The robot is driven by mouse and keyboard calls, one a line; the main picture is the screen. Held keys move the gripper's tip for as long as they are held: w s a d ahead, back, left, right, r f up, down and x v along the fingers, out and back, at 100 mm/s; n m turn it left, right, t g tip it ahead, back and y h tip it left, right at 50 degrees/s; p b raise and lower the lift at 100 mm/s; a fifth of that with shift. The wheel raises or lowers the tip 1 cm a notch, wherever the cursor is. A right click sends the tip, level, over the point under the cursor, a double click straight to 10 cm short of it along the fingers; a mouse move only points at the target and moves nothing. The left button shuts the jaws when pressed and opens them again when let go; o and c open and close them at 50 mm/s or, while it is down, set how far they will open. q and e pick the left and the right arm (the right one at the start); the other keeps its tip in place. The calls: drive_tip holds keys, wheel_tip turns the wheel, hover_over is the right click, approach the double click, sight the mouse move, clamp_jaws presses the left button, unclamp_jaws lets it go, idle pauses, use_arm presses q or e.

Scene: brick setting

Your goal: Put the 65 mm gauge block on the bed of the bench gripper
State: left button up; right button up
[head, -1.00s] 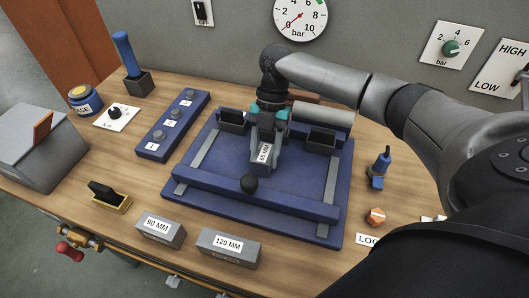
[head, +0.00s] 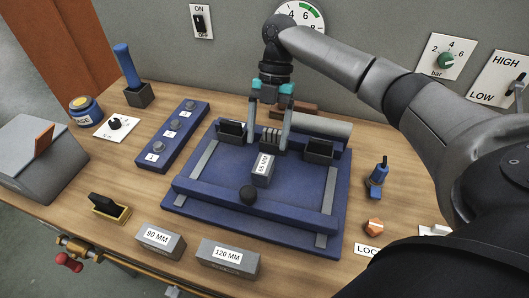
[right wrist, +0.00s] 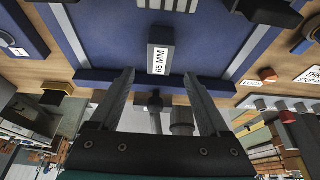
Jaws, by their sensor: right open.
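The 65 mm gauge block (head: 262,170) is a small grey block with a white "65 MM" label. In the right wrist view the block (right wrist: 160,58) lies beyond the open fingertips (right wrist: 158,75), clear of both. My left gripper is not in view.
The 90 mm block (head: 160,241) and 120 mm block (head: 228,258) stand on the wood in front of the bench gripper. A blue button strip (head: 172,136) is at its left. A blue lever (head: 378,176) and an orange knob (head: 374,226) are at its right.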

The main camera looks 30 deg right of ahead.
drive_tip(key=v, duration=0.4)
drive_tip(key=shift+r, duration=0.1)
